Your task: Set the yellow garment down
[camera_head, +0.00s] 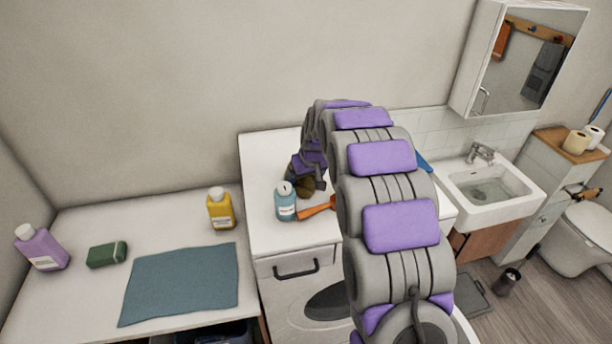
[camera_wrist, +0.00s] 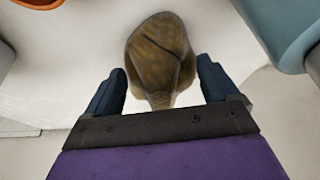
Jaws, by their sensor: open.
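A crumpled brownish-yellow cloth, which looks like the yellow garment (camera_wrist: 160,45), rests on a white top just beyond and between my fingertips in the wrist view. It also shows small in the head view (camera_head: 304,187), partly hidden by my arm. My gripper (camera_wrist: 160,72) is open, with one dark blue finger on each side of the garment's near end. A clear gap shows between each finger and the cloth. In the head view my gripper (camera_head: 309,172) is just above the garment, and its fingers are hard to make out.
A light blue bottle (camera_head: 285,203) and an orange object (camera_head: 318,207) stand close to the garment on the white top (camera_head: 264,160). The lower left counter holds a yellow bottle (camera_head: 220,210), teal cloth (camera_head: 182,283), green sponge (camera_head: 106,254) and purple bottle (camera_head: 42,250). A sink (camera_head: 487,192) is right.

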